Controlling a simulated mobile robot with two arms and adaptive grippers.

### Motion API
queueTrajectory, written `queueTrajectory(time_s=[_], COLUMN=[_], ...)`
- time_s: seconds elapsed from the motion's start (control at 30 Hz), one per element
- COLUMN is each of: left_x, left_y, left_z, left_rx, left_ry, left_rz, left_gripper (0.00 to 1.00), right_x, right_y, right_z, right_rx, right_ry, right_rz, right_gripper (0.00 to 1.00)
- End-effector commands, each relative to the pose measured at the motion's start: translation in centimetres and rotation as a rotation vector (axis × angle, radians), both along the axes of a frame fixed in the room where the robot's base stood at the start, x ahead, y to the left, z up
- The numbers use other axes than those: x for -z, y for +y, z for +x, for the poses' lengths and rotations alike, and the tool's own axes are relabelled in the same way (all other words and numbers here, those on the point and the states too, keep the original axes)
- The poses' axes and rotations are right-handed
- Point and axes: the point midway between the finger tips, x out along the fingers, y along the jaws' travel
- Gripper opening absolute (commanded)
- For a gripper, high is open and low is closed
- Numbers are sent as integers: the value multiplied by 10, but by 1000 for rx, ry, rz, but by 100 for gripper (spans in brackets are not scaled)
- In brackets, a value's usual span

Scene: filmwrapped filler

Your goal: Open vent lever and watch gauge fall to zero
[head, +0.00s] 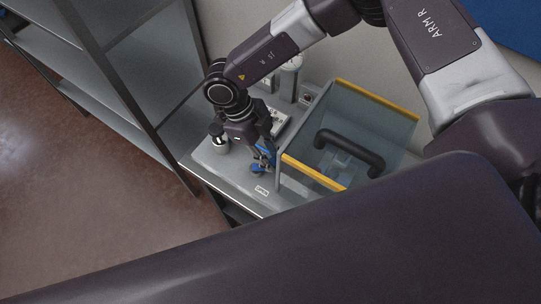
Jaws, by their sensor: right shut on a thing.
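My right gripper (261,163) reaches down over a light grey bench top, just left of a clear-walled box. It is shut on a small blue piece, which appears to be the vent lever (266,153). The fingers and wrist hide much of the lever. A small label (262,190), apparently reading OPEN, lies on the bench in front of the gripper. A round pale gauge (292,63) stands behind my right forearm, partly covered; its needle is too small to read. My left gripper is not in view.
The clear box (350,105) has yellow edges and a thick black handle (349,148), close to the gripper's right. A small metal fitting (218,140) with a dark top stands at its left. Grey shelving (110,60) rises at the left, with open brown floor (80,200) below.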

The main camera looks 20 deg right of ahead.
Motion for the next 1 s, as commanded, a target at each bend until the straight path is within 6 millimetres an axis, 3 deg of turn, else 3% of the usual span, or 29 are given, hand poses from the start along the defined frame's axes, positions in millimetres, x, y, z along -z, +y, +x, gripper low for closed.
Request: queueTrajectory(time_s=[0.6,1.0], left_x=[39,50], left_y=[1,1], left_z=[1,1], left_rx=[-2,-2], left_ry=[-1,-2], left_rz=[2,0], left_gripper=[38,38], right_x=[3,1], right_y=[7,11], right_z=[-13,-18], right_rx=[378,536], right_ry=[0,-1], right_rz=[2,1], right_gripper=[0,0])
